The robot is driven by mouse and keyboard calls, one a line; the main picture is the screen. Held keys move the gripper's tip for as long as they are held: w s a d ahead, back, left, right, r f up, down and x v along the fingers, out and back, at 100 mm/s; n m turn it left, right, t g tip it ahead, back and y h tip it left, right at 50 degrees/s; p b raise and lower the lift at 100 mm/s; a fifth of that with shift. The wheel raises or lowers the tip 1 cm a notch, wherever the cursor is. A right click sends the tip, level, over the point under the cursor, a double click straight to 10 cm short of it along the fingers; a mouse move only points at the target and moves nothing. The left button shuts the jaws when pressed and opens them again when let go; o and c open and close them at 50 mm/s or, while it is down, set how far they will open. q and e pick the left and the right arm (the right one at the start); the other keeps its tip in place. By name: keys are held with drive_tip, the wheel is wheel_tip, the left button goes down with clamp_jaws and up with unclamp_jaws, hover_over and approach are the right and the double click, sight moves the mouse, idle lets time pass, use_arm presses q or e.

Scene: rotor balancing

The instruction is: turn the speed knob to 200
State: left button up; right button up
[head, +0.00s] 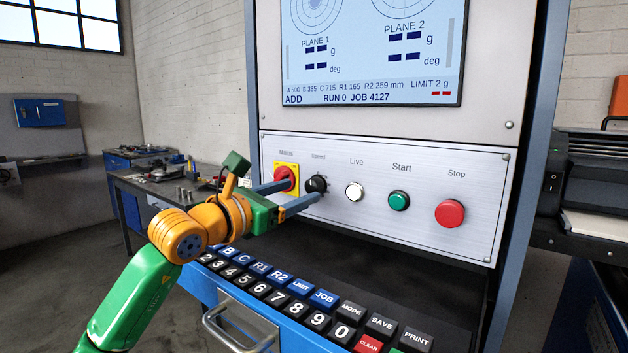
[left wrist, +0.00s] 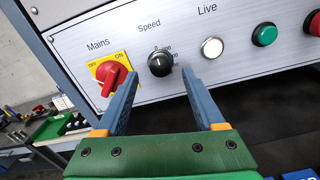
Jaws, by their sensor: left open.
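The black speed knob (head: 316,184) sits on the silver control panel under the label "Speed", between the red Mains switch and the white Live lamp. It also shows in the left wrist view (left wrist: 160,63), with its white pointer line and small scale marks that are too small to read fully. My left gripper (head: 296,192) is open, its two blue-grey fingers reaching toward the panel. In the left wrist view the fingers (left wrist: 158,82) stand on either side of the knob, with gaps to it. I cannot tell how far the fingertips are from the panel. My right gripper is not in view.
The red Mains switch (head: 286,179) on its yellow plate is close beside the left finger. The Live lamp (head: 355,191), green Start button (head: 399,201) and red Stop button (head: 450,213) sit to the right. A blue keypad shelf (head: 265,305) juts out below; the display (head: 372,50) is above.

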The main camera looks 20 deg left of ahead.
sight(311, 185)
use_arm(q)
drive_tip(key=p+x, duration=0.1)
drive_tip(key=x, duration=0.2)
drive_tip(key=shift+w+d, duration=0.2)
drive_tip(key=shift+w, duration=0.3)
drive_tip(key=shift+s, duration=0.2)
drive_tip(key=c, duration=0.5)
clamp_jaws()
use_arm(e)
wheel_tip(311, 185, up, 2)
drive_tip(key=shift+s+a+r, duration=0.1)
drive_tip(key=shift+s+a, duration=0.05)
use_arm(q)
drive_tip(key=shift+m, duration=0.3)
drive_tip(key=m, duration=0.3)
drive_tip(key=shift+r+m, duration=0.1)
drive_tip(key=shift+m, duration=2)
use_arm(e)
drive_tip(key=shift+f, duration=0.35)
